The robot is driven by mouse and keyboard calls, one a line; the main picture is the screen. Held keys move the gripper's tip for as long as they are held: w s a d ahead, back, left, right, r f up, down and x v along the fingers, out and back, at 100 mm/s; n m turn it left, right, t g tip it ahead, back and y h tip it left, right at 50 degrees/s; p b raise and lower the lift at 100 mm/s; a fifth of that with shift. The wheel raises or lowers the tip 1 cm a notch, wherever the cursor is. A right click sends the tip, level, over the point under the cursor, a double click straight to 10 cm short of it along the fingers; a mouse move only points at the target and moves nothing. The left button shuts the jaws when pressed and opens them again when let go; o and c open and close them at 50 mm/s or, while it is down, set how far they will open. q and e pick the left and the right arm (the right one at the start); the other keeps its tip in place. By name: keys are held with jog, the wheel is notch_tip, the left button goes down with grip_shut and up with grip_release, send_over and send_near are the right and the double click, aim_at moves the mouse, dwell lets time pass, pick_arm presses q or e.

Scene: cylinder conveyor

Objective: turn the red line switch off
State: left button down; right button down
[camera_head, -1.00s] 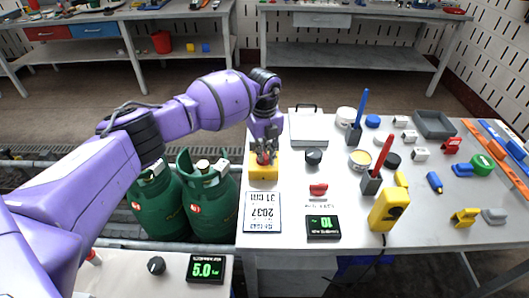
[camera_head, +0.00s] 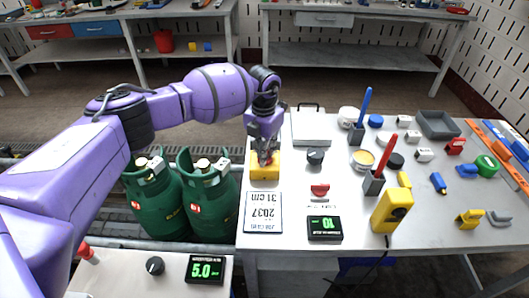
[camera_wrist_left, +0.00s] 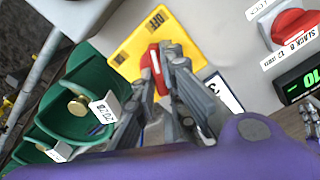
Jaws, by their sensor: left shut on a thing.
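The line switch is a red handle (camera_wrist_left: 153,72) on a yellow plate (camera_wrist_left: 130,55) marked OFF, seen in the left wrist view. In the head view the yellow plate (camera_head: 264,173) sits at the table's left edge, and its red handle is mostly hidden by my fingers. My left gripper (camera_head: 265,150) comes down over it from above. In the left wrist view my left gripper (camera_wrist_left: 160,68) is shut on the red handle, with a finger on either side. The handle's exact angle against the plate marks is hard to tell. My right gripper is not in view.
A second red knob (camera_head: 320,189) and a black knob (camera_head: 315,156) are close to the right. A label card (camera_head: 263,213) and a green-lit display (camera_head: 324,228) lie in front. Green gas cylinders (camera_head: 209,200) stand left of the table.

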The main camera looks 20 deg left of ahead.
pick_arm(q)
jog(key=shift+a+m, duration=0.1)
jog(key=shift+m, duration=1.5)
jog(key=c, duration=1.8)
grip_release()
notch_tip(320, 180, up, 12)
